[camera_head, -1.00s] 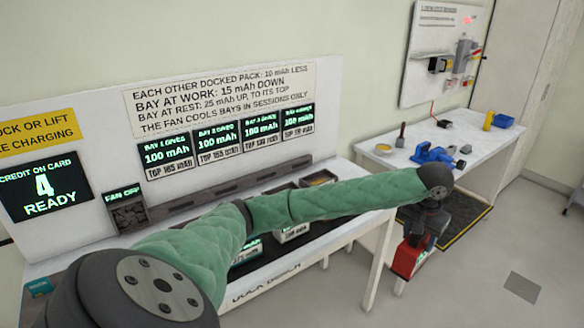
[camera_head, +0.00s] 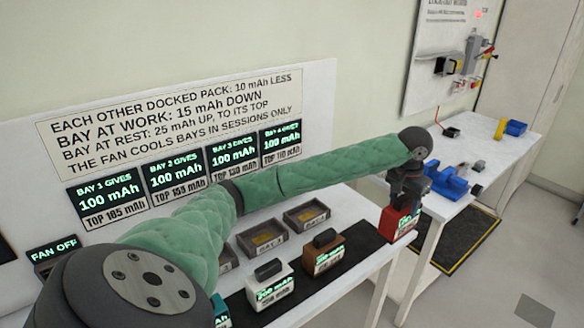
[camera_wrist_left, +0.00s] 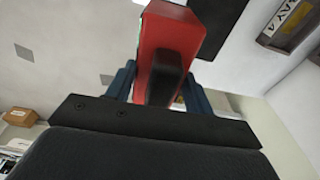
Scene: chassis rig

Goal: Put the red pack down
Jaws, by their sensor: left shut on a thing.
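The red pack (camera_head: 396,226) has a lit green display and hangs upright below my left gripper (camera_head: 405,200), at the right end of the black mat (camera_head: 352,258) on the dock bench. I cannot tell whether its base touches the mat. In the left wrist view the red pack (camera_wrist_left: 168,35) sits between the blue fingers of my left gripper (camera_wrist_left: 160,85), which is shut on its black handle. My right gripper is not in view.
A brown pack (camera_head: 323,260) and a white pack (camera_head: 271,290) stand on the mat, with a teal pack (camera_head: 221,312) partly behind my arm. Open bay trays (camera_head: 307,228) lie behind them. A second table with a blue vise (camera_head: 447,182) stands right.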

